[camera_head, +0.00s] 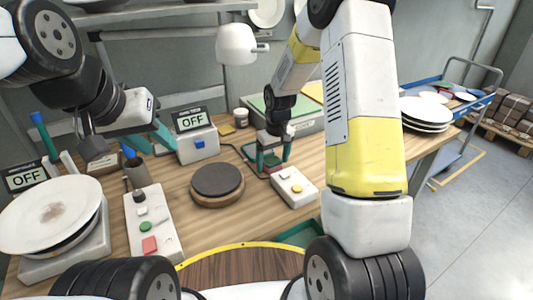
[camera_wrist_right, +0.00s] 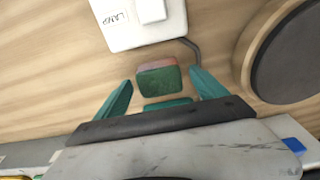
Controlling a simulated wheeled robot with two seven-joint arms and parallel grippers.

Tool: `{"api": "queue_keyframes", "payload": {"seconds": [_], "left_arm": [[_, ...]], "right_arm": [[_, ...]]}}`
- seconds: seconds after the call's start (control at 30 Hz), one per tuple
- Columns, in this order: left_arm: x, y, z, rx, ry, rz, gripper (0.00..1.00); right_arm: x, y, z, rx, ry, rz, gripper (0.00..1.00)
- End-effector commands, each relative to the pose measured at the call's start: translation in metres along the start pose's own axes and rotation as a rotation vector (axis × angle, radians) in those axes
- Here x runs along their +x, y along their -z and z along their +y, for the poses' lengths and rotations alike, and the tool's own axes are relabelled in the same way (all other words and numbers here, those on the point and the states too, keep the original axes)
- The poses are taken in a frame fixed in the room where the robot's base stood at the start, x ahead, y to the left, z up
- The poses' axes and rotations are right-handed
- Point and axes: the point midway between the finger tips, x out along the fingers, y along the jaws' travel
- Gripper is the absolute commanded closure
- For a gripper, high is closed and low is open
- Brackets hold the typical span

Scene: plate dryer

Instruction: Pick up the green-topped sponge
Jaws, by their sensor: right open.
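The sponge (camera_wrist_right: 158,78) shows in the right wrist view as a small block with a green face and a reddish edge. It lies on the wooden table between the spread teal fingers of my right gripper (camera_wrist_right: 160,92), apart from both. In the head view my right gripper (camera_head: 274,158) points down at the table, and a reddish bit of the sponge (camera_head: 274,168) shows beneath it; the rest is hidden. My left gripper (camera_head: 145,138) hangs over the left part of the table, away from the sponge; its finger opening is unclear.
A white lamp box (camera_head: 294,187) stands close to the sponge, with its cable beside it. A round dark pad (camera_head: 217,181) lies left of it. A button panel (camera_head: 153,225) and stacked plates (camera_head: 50,212) stand at left. More plates (camera_head: 425,111) are at right.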

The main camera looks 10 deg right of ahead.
Motion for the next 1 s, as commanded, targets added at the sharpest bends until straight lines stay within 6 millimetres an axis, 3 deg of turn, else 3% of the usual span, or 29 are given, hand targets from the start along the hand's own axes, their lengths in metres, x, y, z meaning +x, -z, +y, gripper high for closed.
{"api": "queue_keyframes", "payload": {"seconds": [0.33,0.6,0.67,1.0], "left_arm": [[0.0000,0.0000,0.0000,0.000,0.000,0.000,0.64],[0.0000,0.0001,0.0000,0.000,0.000,0.000,0.64],[0.0000,0.0000,0.0000,0.000,0.000,0.000,0.64],[0.0000,0.0000,0.0000,0.000,0.000,0.000,0.64]], "right_arm": [[0.0083,0.0003,0.0000,0.000,0.000,0.001,0.20],[0.0081,0.0003,-0.0001,0.000,0.000,0.001,0.73],[0.0081,0.0003,-0.0001,0.000,0.000,0.001,0.82],[0.0056,0.0008,-0.0001,0.000,0.000,0.001,0.83]]}}
